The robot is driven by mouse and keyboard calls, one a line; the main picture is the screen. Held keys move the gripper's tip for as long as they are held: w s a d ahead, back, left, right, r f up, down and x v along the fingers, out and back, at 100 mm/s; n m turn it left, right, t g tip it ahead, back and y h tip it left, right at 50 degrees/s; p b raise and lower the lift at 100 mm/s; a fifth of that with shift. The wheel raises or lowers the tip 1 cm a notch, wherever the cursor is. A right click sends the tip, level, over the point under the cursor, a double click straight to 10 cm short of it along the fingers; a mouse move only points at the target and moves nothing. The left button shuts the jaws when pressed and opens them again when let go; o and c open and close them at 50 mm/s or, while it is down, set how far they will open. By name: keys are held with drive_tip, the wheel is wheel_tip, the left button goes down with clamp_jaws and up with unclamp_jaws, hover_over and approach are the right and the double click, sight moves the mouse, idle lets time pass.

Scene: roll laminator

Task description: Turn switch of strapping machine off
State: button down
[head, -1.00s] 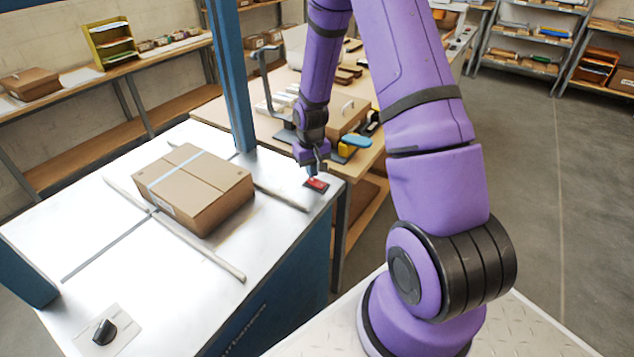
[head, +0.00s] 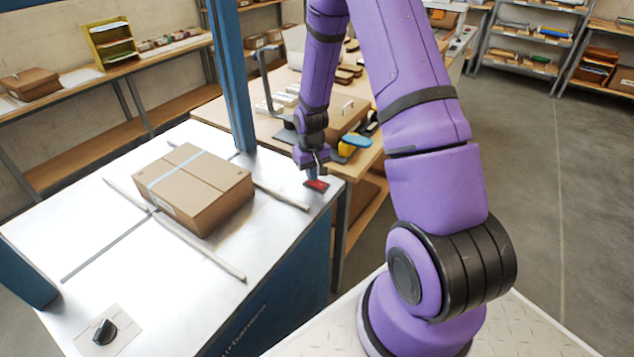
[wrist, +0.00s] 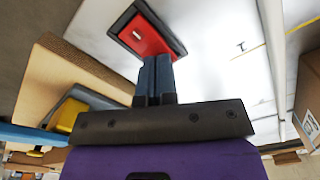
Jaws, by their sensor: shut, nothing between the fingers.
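The strapping machine (head: 75,240) has a pale metal top. A red rocker switch (head: 317,185) in a black frame sits at its right corner. In the wrist view the red switch (wrist: 148,38) has a small white mark. My gripper (head: 317,172) is shut and empty, pointing down at the switch. In the wrist view its blue fingertips (wrist: 155,60) overlap the near edge of the red rocker. I cannot tell whether they touch it or hover just above.
A strapped cardboard box (head: 192,188) lies on the machine top between metal rails. A black knob (head: 104,332) sits at the front left corner. A blue post (head: 232,80) rises behind the box. A wooden workbench (head: 262,125) with tools stands close behind the switch.

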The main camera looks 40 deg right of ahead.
drive_tip(key=shift+f, duration=0.35)
idle(0.3)
drive_tip(key=shift+r, duration=3.5)
drive_tip(key=shift+a+r, duration=0.1)
drive_tip(key=shift+r, duration=0.3)
drive_tip(key=s+a+r+t, duration=0.1)
drive_tip(key=s+a+r, duration=0.15)
drive_tip(key=r, duration=0.45)
drive_tip(key=s+a+r+n+t, duration=0.1)
drive_tip(key=s+a+r, duration=0.15)
drive_tip(key=r, duration=0.55)
drive_tip(key=s+a+r, duration=0.2)
drive_tip(key=s+r, duration=0.1)
drive_tip(key=r, duration=0.4)
drive_tip(key=s+a+r+t, duration=0.1)
drive_tip(key=s+a+r, duration=0.1)
drive_tip(key=s, duration=0.4)
drive_tip(key=s+a+r+t, duration=0.1)
drive_tip(key=s+a+r, duration=0.1)
drive_tip(key=s+r, duration=0.2)
drive_tip(key=s+a+r+n+t, duration=0.1)
drive_tip(key=s+r, duration=0.3)
drive_tip(key=s, duration=0.4)
drive_tip(key=shift+s+a, duration=0.25)
drive_tip(key=shift+a, duration=0.2)
